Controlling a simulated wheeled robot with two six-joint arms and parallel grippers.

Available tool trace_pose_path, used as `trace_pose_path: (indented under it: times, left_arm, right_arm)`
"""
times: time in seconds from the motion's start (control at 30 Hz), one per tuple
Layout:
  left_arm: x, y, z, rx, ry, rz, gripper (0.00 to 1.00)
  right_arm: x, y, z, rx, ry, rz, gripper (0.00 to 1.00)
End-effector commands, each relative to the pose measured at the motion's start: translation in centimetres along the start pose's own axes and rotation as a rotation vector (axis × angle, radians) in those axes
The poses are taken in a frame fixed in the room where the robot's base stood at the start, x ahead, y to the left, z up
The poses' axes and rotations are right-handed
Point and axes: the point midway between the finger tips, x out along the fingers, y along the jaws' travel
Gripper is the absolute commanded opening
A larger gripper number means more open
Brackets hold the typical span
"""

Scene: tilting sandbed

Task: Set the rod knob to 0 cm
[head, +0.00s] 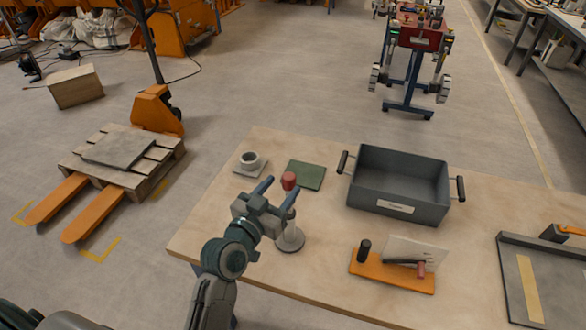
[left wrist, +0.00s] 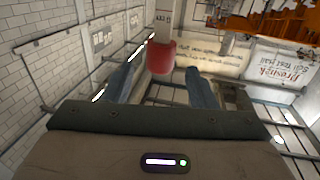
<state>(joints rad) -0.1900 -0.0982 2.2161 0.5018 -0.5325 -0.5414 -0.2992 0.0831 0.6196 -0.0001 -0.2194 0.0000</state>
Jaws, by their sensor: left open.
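The red knob (head: 289,180) shows in the head view at the tips of my left gripper. My left gripper (head: 278,190) is open, with its two blue-grey fingers on either side of the knob's line. In the left wrist view the red knob (left wrist: 160,57) lies between the open fingertips (left wrist: 160,82), a little beyond them, and no finger clearly touches it. A pale post shows above the knob there, with small marks too blurred to read. The rod's setting cannot be read. My right gripper is not in view.
A grey bin (head: 400,205) with handles stands right of the gripper. An orange board (head: 388,284) with tools lies in front of it. A grey tray (head: 508,285) is at the right.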

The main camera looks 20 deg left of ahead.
Motion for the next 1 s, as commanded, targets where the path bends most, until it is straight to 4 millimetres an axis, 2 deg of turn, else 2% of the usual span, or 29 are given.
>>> trace_pose_path:
  times: [0.1,0.3,0.5,0.73,0.77,1.0]
  left_arm:
    - [2.5,0.0,-0.5,-0.002,0.001,0.000,0.52]
    - [5.3,0.0,-0.3,-0.002,0.000,0.001,0.52]
    - [6.4,0.0,0.0,-0.001,-0.001,0.001,0.52]
    - [6.4,0.0,0.0,-0.001,-0.002,0.001,0.52]
    - [6.4,0.0,0.0,-0.001,-0.002,0.001,0.48]
    - [6.4,0.0,0.0,-0.001,-0.002,0.001,0.01]
  right_arm:
    - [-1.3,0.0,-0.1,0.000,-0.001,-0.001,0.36]
    - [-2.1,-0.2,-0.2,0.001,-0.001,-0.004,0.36]
    - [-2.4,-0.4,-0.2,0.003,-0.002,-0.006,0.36]
    - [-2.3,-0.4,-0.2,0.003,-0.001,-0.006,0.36]
    - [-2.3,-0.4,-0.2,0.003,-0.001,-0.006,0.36]
    - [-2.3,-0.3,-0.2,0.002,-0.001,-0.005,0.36]
